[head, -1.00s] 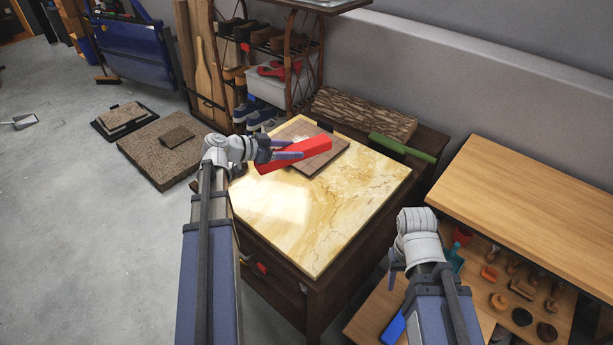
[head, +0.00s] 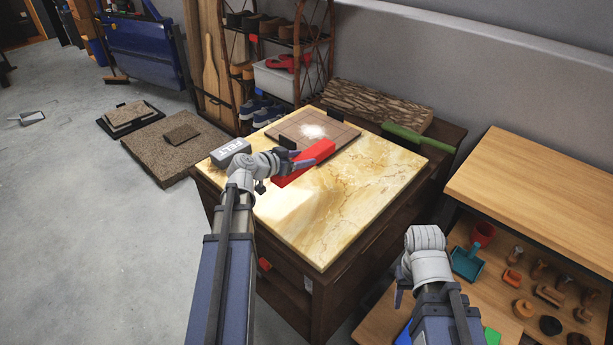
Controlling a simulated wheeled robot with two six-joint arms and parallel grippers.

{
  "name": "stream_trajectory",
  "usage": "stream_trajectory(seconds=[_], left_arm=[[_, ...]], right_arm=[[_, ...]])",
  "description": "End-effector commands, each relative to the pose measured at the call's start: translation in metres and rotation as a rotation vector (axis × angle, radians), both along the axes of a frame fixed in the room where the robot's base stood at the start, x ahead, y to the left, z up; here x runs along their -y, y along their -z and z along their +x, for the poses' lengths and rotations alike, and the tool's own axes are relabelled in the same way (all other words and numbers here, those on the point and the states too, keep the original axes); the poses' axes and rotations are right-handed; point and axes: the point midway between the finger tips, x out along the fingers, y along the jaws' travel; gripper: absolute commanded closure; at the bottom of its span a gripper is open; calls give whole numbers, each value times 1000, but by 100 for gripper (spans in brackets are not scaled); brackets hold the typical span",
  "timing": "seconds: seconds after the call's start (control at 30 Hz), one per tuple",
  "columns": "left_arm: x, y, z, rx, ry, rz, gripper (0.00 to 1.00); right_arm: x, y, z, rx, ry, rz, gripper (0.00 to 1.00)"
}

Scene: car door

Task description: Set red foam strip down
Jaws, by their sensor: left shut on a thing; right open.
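The red foam strip (head: 305,163) is a long red bar, set at a slant above the yellow marble top (head: 345,210) of the dark wooden cabinet. My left gripper (head: 293,167) is shut on the strip, near its middle. Whether the strip touches the marble is hard to tell. My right gripper (head: 400,290) is open and empty, low at the right of the cabinet, partly hidden behind its own wrist.
A brown tiled board (head: 345,135) with a white powdery patch lies at the back of the marble top. A grey block marked FELT (head: 230,152) is at its left corner. A green bar (head: 418,138) lies along the right back edge. A wooden bench (head: 550,190) stands at right.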

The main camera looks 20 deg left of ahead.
Motion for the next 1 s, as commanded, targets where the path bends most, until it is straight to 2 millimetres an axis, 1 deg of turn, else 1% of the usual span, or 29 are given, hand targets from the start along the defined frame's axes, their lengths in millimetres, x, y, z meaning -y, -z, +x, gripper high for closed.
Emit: stream_trajectory(seconds=[0.03,0.3,0.4,0.53,0.6,0.67,0.9,1.0], left_arm=[[0,12,0,0,0,0,92],[0,52,0,0,1,0,92],[0,57,0,0,1,0,92],[0,55,0,0,1,0,92],[0,58,0,0,1,0,92],[0,62,0,0,1,0,92],[0,91,0,0,1,0,92],[0,94,0,0,1,0,92]], right_arm=[[0,12,0,0,0,0,50],[0,52,0,0,0,0,50],[0,57,0,0,0,0,50],[0,55,0,0,0,0,50],[0,57,0,0,0,0,50],[0,62,0,0,0,0,50],[0,91,0,0,0,0,50],[0,94,0,0,0,0,50]])
